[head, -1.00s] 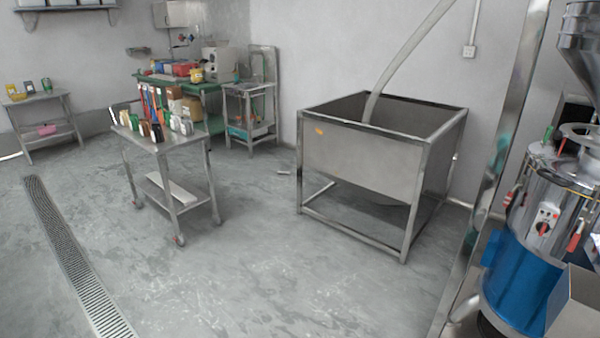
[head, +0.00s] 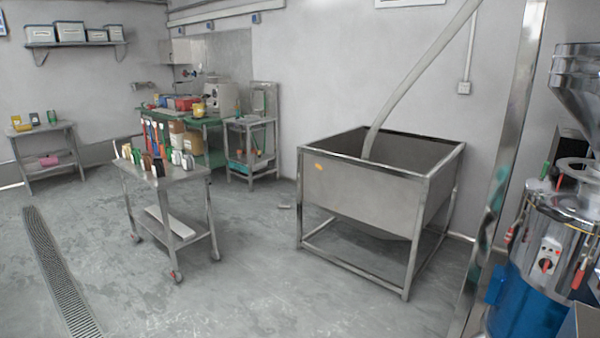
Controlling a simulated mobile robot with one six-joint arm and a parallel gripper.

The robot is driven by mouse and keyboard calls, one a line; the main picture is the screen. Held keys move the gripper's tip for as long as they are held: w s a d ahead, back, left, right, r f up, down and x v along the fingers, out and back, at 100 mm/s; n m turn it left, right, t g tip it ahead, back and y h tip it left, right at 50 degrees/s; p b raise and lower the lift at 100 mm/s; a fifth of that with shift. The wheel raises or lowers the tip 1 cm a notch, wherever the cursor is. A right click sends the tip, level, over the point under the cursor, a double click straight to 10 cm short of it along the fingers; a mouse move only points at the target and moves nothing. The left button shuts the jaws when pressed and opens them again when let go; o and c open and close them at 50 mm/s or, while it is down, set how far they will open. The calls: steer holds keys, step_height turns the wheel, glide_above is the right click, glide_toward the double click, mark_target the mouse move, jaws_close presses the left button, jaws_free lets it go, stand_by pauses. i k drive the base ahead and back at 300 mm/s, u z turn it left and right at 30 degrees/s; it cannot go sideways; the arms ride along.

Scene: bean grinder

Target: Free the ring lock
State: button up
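The bean grinder (head: 540,245) stands at the right edge of the head view, partly cut off. It has a steel hopper (head: 580,95) on top, a steel drum body and a blue lower housing (head: 525,300). A control plate with a red knob (head: 546,262) is on its front. A round steel ring-like part (head: 582,168) sits below the hopper; I cannot tell whether it is the ring lock. Red-handled and green parts show on the drum's upper side. My gripper is not in view.
A steel post (head: 505,150) stands just left of the grinder. A large steel bin (head: 365,185) with a hose stands mid-right. A wheeled cart (head: 185,180) with several bottles stands left. A floor drain (head: 58,270) runs at left; the foreground floor is open.

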mark_target(542, 178)
steer(key=u, duration=0.65)
steer(key=i, duration=3.25)
steer(key=z, duration=0.2)
